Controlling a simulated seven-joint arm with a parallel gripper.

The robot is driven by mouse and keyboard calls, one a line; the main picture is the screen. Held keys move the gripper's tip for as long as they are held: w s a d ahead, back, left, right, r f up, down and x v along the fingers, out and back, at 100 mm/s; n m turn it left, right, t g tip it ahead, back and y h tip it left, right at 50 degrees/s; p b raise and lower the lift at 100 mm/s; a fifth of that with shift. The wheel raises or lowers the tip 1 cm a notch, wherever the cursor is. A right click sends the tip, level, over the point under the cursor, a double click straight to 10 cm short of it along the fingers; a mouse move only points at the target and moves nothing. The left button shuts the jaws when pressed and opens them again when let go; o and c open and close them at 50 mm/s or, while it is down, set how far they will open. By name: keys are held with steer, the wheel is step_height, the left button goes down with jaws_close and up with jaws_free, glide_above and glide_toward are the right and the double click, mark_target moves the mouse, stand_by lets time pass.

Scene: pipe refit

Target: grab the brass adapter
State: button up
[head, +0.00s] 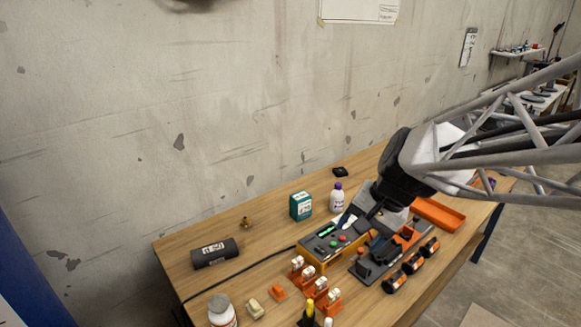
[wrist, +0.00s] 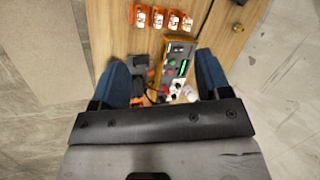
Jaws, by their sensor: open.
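A small brass-coloured fitting (head: 246,222), which looks like the brass adapter, stands on the wooden table near its back edge, left of the teal box. My gripper (head: 362,232) is to the right of it, well apart, above the control box and the grey fixture. In the wrist view my gripper (wrist: 162,65) shows two blue fingers spread wide with nothing held between them.
Near my gripper are a yellow-edged control box (head: 331,245), a teal box (head: 300,205), a white bottle (head: 337,198) and an orange tray (head: 437,213). A black cylinder (head: 214,253) lies left of the brass fitting. Orange holders (head: 303,272) stand in front. A cable crosses the table.

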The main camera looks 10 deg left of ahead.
steer(key=w+a+f+m+y, duration=0.45)
steer(key=w+a+f, duration=0.35)
steer(key=w+a, duration=0.45)
steer(key=w+a+f+m+y, duration=0.3)
steer(key=w+a+f+m, duration=0.45)
steer(key=w, duration=0.75)
steer(key=m+t+y, duration=0.1)
steer(key=m, duration=0.3)
glide_toward(242, 221)
steer(key=shift+x, duration=1.15)
steer(key=shift+a, duration=0.1)
steer(key=shift+x, duration=1.2)
steer(key=shift+x, duration=2.6)
steer(key=shift+w+r, duration=0.1)
steer(key=shift+r, duration=0.05)
